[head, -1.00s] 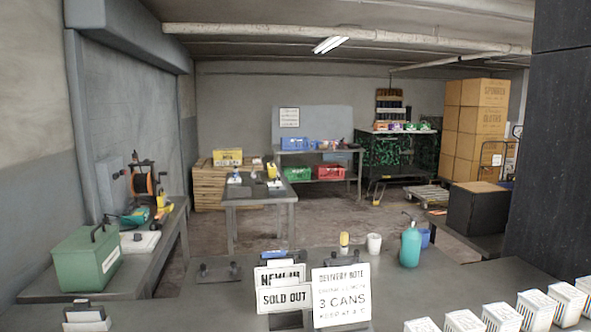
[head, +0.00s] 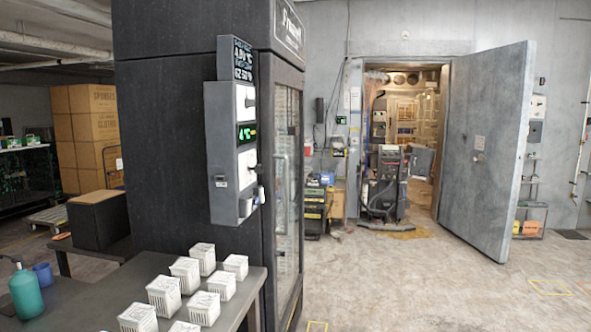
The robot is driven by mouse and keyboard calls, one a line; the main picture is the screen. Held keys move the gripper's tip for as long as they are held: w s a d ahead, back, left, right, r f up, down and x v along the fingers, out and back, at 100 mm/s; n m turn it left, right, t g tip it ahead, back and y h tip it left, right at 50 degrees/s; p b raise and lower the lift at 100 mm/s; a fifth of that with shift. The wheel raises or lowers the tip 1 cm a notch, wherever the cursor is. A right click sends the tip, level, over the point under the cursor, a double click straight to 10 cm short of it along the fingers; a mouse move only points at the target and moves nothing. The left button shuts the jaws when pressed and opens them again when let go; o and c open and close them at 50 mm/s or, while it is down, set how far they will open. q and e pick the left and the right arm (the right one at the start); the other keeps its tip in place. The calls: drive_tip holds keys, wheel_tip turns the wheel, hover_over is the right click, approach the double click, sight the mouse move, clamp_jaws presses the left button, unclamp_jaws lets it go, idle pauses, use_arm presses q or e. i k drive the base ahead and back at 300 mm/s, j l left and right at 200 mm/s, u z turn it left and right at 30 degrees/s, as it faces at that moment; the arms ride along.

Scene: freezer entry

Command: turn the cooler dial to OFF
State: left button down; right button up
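A tall black cooler (head: 165,150) with glass doors (head: 287,160) stands left of centre in the head view. A grey control box (head: 221,155) is mounted on its side, seen at a steep angle. Its front face carries a lit green display (head: 246,132) that seems to read 4 °C, with white panels above and below it. A small knob-like part sticks out low on this face, but I cannot tell whether it is the dial or where it points. Neither of my grippers is in view.
A table (head: 95,300) in front of the cooler bears several white cartons (head: 164,296) and a teal bottle (head: 26,292). A heavy grey door (head: 487,150) stands open at the right, with a dark machine (head: 387,185) in the doorway. The floor (head: 420,280) at right front is clear.

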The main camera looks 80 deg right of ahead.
sight(257, 169)
drive_tip(key=z, duration=2.5)
drive_tip(key=u, duration=0.35)
drive_tip(key=i+l+u, duration=0.15)
drive_tip(key=l+u, duration=0.2)
drive_tip(key=i+l+u, duration=0.1)
drive_tip(key=l+u, duration=0.6)
drive_tip(key=l, duration=0.15)
